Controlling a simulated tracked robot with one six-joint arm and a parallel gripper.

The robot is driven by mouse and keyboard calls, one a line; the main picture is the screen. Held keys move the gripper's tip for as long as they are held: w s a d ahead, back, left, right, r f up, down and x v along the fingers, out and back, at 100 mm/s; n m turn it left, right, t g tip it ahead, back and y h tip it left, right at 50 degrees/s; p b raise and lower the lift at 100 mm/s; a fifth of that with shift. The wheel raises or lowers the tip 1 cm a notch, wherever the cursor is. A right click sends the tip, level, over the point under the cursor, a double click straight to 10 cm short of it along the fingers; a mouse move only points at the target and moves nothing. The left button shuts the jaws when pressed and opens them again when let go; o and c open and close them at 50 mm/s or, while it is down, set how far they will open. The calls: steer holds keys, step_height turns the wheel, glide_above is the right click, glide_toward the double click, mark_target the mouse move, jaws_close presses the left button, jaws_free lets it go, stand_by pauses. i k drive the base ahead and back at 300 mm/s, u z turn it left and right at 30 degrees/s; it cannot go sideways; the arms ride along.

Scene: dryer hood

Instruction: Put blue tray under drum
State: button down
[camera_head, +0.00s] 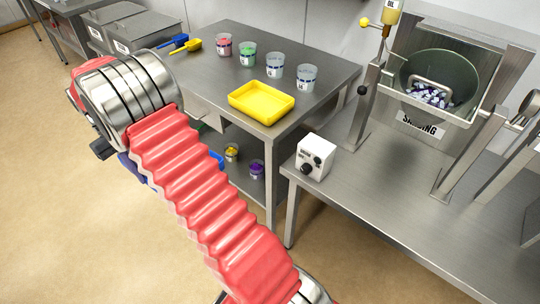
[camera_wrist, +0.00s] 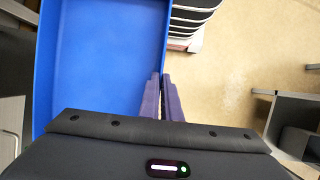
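The blue tray (camera_wrist: 105,60) fills the left of the wrist view and looks empty. My gripper (camera_wrist: 161,95) has its two purple fingers close together on either side of the tray's right wall, gripping it. My fingers are hidden there. The steel drum (camera_head: 442,76) hangs in a frame above the right bench, its open mouth facing me, with several small pieces inside. The bench top below the drum (camera_head: 400,165) is bare.
A white control box (camera_head: 316,157) stands on the right bench's (camera_head: 375,205) near left corner. The drum's side posts flank the space below it. The middle table holds a yellow tray (camera_head: 262,101), several cups (camera_head: 276,71) and scoops (camera_head: 187,46).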

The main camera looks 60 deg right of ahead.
mark_target(386, 178)
steer(key=z, duration=0.35)
steer(key=k, duration=0.85)
steer(key=z, duration=0.25)
